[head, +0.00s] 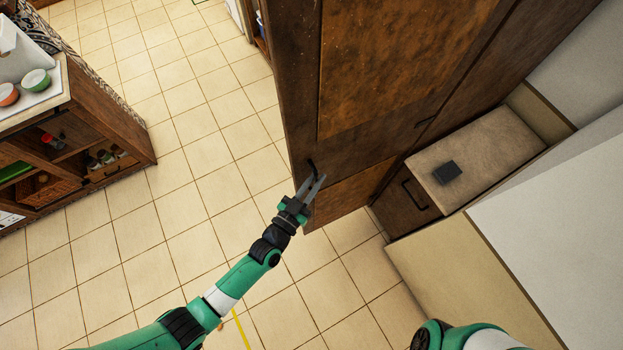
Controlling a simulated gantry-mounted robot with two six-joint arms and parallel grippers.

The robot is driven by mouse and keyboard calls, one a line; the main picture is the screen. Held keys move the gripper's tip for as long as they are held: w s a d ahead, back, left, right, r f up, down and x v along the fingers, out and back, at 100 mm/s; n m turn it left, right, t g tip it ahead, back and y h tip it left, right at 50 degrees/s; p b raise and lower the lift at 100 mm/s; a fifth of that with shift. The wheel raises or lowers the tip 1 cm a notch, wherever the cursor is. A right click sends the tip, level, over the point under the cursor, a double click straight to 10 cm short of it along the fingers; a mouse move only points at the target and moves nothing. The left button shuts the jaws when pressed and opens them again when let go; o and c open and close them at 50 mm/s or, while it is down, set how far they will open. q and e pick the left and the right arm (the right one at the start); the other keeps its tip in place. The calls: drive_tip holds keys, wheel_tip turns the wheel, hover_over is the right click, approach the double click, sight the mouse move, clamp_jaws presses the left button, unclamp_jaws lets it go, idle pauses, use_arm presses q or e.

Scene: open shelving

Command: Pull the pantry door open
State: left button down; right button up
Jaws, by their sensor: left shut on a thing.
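The pantry door (352,150) is a tall brown wooden panel with lighter rusty-brown insets, in the upper middle of the head view. Its dark bar handle (311,163) is near the door's left edge, low in the visible face. My left gripper (315,181) reaches up from the bottom left and is shut on the handle, with its fingers covering part of it. I cannot tell how far the door stands from its frame. My right gripper is out of view; only part of my right arm shows at the bottom right.
A low cabinet (478,150) bears a small dark box (447,172). A pale block (450,290) fills the lower right. A shelf unit (120,120) stands at left. Tiled floor (190,180) between is clear.

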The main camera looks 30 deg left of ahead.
use_arm(q)
drive_tip(key=shift+f, duration=0.2)
drive_tip(key=c, duration=0.9)
unclamp_jaws()
drive_tip(key=shift+w+d, duration=0.1)
drive_tip(key=shift+d, duration=0.05)
drive_tip(key=shift+r, duration=0.1)
drive_tip(key=shift+s+r, duration=0.1)
drive_tip(key=shift+s, duration=0.4)
drive_tip(key=s, duration=0.3)
drive_tip(key=s+p, duration=0.1)
drive_tip(key=s, duration=0.6)
drive_tip(key=shift+s+a+p, duration=0.35)
drive_tip(key=shift+p, duration=0.05)
